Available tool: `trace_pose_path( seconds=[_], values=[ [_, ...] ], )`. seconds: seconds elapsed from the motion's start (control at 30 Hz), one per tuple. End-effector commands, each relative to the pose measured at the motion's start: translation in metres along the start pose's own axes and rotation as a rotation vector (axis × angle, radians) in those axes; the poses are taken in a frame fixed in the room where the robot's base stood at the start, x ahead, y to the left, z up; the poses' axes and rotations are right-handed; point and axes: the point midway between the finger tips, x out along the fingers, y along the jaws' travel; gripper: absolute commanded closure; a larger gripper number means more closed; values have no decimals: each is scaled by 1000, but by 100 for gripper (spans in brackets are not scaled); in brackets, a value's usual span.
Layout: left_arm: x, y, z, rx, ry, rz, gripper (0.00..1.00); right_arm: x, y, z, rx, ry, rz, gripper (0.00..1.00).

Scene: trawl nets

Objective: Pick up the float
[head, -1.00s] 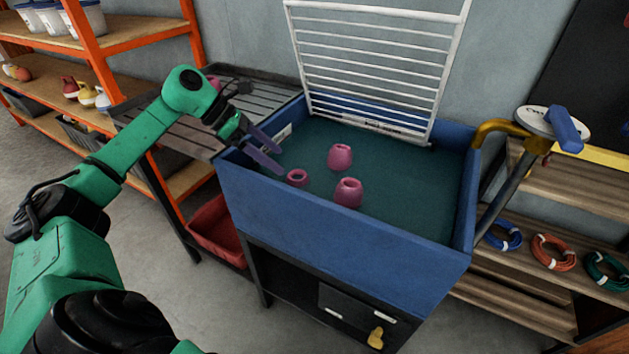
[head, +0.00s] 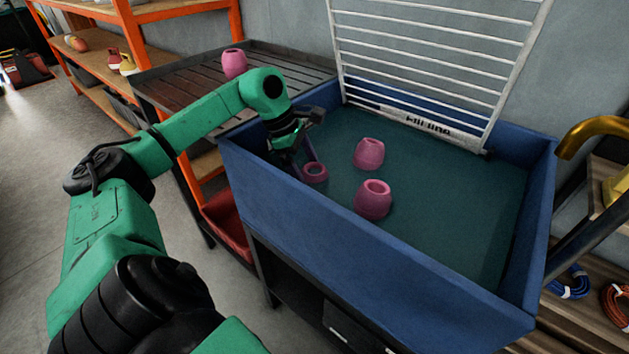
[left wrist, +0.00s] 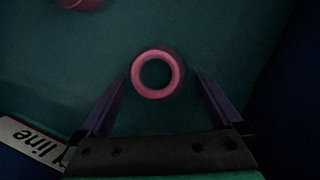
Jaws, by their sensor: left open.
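Three pink floats are in the blue tub (head: 375,265). A further pink float (head: 234,63) stands on the slatted rack. My left gripper (head: 305,160) reaches into the tub over the leftmost float. In the left wrist view this float (left wrist: 156,74) shows as a ring centred just beyond and between the open fingers (left wrist: 160,92). My right gripper is not in view.
A white wire grid (head: 430,60) stands up at the tub's back edge. The dark slatted rack (head: 180,85) adjoins on the left. A yellow pipe (head: 595,132) is at the right. The tub's right side is clear.

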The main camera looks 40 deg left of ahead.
Motion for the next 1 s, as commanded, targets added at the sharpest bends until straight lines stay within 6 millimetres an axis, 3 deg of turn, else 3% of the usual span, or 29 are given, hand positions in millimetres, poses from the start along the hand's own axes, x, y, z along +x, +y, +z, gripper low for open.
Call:
trace_pose_path(
  seconds=[0.17,0.37,0.4,0.6,0.87,1.0],
  values=[
    [31,1,0,0,-2,-2,0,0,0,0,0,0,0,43],
    [35,1,0,-1,0,0,0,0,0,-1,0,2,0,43],
    [35,1,0,-1,0,0,4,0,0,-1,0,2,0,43],
    [34,1,0,-1,0,0,78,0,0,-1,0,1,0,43],
    [32,2,1,0,-1,1,78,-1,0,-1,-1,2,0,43],
    [15,3,8,1,-3,3,78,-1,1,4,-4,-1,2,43]
  ],
)
